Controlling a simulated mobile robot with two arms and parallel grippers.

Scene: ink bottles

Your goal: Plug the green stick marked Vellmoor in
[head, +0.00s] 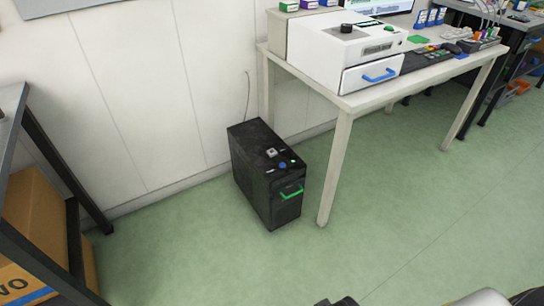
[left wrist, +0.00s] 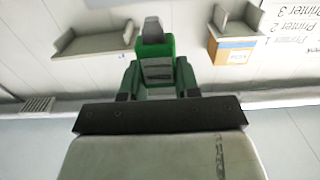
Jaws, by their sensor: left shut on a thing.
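In the left wrist view my left gripper (left wrist: 158,85) is shut on a green stick (left wrist: 154,50), held between its two fingers. The stick has a dark grey end at the top and a grey patch on its face; no name can be read on it. In the head view a black computer tower (head: 250,165) stands on the floor left of the table. Its top has a small light square part (head: 271,153) and a blue round button (head: 282,165); a green handle (head: 291,191) is on its front. The stick is apart from the tower. My right gripper is not in view.
A white table (head: 400,88) bears a white machine (head: 345,50) with a blue handle, and several small coloured things. A table leg (head: 335,170) stands close right of the tower. A dark shelf frame with a cardboard box (head: 38,215) is at left. The green floor (head: 170,250) before the tower is clear.

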